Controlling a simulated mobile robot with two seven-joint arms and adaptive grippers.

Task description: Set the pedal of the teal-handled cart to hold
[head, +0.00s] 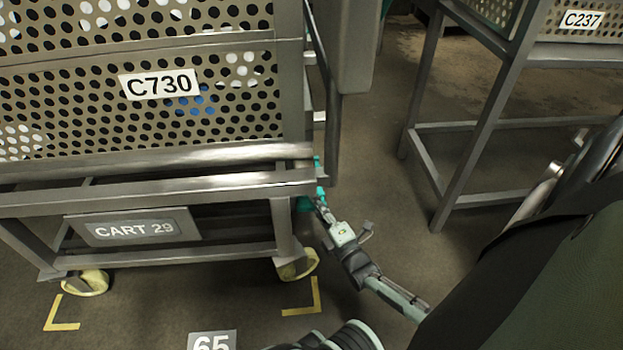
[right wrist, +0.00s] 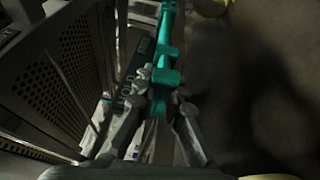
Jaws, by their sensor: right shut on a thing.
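The cart labelled CART 29 (head: 180,185) stands at the left of the head view, a grey metal frame with a teal part (head: 319,172) at its right side, low by the corner post. In the right wrist view this is a teal bar (right wrist: 168,50) with short side lugs, running away from the camera. My right gripper (head: 321,207) reaches in from the lower right to the teal part. In the right wrist view its fingers (right wrist: 163,97) are on either side of the bar's near end and shut on it. I cannot tell the pedal's setting. My left gripper is not in view.
A perforated crate labelled C730 (head: 230,120) sits on the cart. Yellow-wheeled casters (head: 298,266) stand near yellow floor marks (head: 316,297) and a floor plate reading 65 (head: 212,342). Another rack with crate C237 (head: 572,55) stands at the upper right. Open floor lies between.

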